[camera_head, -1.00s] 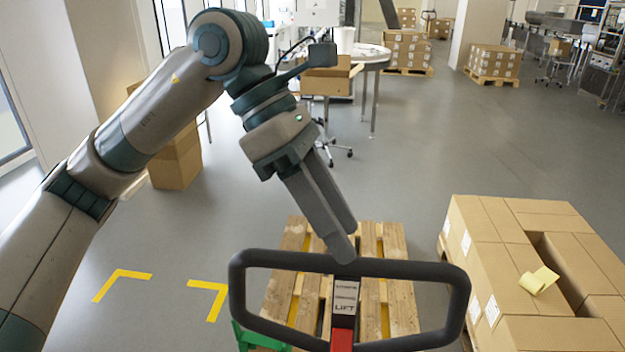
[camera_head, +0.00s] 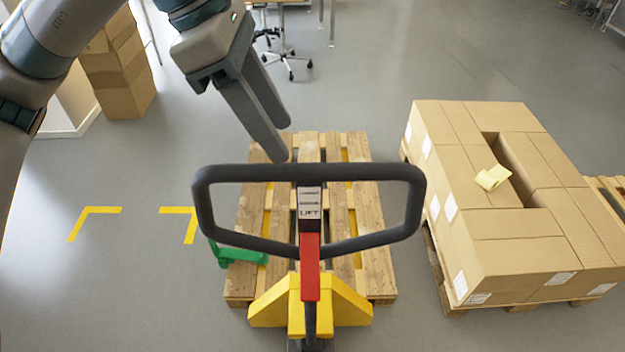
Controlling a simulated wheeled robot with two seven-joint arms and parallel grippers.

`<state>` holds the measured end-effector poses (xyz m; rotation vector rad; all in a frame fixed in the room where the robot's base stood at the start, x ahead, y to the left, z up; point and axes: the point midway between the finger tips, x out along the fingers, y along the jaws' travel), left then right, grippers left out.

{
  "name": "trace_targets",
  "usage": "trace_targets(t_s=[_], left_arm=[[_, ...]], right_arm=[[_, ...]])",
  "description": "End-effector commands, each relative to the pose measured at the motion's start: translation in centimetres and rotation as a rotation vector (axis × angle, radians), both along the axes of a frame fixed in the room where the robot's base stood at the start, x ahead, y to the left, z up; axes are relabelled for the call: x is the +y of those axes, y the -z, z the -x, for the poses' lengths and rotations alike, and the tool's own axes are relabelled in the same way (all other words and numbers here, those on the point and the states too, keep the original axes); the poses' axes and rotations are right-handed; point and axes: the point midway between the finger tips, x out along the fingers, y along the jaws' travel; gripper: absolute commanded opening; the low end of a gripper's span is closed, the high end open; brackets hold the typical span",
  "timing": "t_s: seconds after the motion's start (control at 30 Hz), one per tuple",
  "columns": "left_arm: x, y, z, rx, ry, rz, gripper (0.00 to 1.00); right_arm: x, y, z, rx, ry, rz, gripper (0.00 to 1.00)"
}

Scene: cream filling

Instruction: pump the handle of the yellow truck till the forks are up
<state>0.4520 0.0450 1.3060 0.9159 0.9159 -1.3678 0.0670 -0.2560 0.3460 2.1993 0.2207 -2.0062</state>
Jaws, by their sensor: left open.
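The yellow truck (camera_head: 268,306) stands at the bottom centre, in front of a wooden pallet (camera_head: 375,250). Its black loop handle (camera_head: 400,178) is raised towards me, with a grey label reading LIFT and a red part (camera_head: 310,270) below it. Yellow strips between the slats appear to be the forks, mostly hidden under the pallet. My left gripper (camera_head: 280,140) is open and empty. Its fingertips point down just beyond the handle's top bar, left of its middle, and do not enclose it. Touch cannot be told. My right gripper is not in view.
Cartons (camera_head: 515,252) on a second pallet stand at the right, with a yellow roll (camera_head: 493,178) on top. A green object (camera_head: 238,255) lies left of the truck. Brown boxes (camera_head: 120,85) stand at the upper left. The floor with yellow corner marks (camera_head: 95,210) is clear.

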Motion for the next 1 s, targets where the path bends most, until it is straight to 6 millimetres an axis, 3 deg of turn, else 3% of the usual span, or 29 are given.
trace_targets(t_s=[0.8,1.0], left_arm=[[-4.9,11.6,0.2,0.006,0.002,0.001,0.43],[-5.7,13.5,0.1,0.004,0.002,0.001,0.43]], right_arm=[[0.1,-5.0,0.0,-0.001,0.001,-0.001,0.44],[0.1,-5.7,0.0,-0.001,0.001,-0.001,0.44]])
